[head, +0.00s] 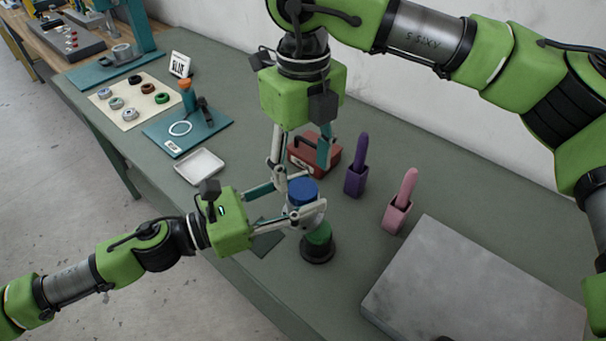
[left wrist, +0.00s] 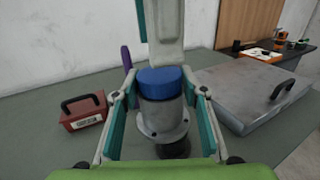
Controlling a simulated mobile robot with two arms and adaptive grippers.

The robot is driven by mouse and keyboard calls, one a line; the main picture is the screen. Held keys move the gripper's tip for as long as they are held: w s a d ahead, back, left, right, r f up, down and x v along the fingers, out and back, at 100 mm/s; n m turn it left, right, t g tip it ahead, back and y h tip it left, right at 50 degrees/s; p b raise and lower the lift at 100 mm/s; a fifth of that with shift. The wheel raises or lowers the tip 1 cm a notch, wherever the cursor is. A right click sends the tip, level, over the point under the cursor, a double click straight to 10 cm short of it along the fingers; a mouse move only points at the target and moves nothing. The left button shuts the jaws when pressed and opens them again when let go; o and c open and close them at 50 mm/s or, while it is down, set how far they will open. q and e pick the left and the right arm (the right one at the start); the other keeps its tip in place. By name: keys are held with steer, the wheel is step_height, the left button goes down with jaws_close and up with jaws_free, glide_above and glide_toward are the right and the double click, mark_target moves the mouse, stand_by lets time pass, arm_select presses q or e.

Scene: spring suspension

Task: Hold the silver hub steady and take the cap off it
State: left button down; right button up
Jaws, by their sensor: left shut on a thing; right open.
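The silver hub (head: 308,215) is upright, with the blue cap (head: 301,190) seated on its top. In the left wrist view the hub (left wrist: 162,118) with its flange and the cap (left wrist: 165,80) stand between my left fingers. My left gripper (head: 296,209) is shut on the hub from the left. My right gripper (head: 301,176) points down from above and is open, its fingertips near the cap's sides; contact cannot be told. A green post (head: 319,234) on a black round base (head: 318,252) shows just below the hub; whether the hub touches it is unclear.
A red toolbox (head: 305,158), a purple holder (head: 355,182) and a pink holder (head: 396,215) stand behind and right. A grey slab (head: 470,290) fills the right front. A white tray (head: 199,166) and teal board (head: 165,148) lie left.

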mark_target(303, 188)
step_height(303, 188, up, 3)
steer(key=m, duration=0.4)
steer(key=shift+f, duration=0.2)
steer(key=shift+r+m, duration=0.4)
steer(key=shift+m, duration=0.7)
steer(key=shift+f, duration=3.95)
steer(key=c, duration=1.1)
steer(key=n, duration=0.6)
steer(key=shift+c, duration=0.2)
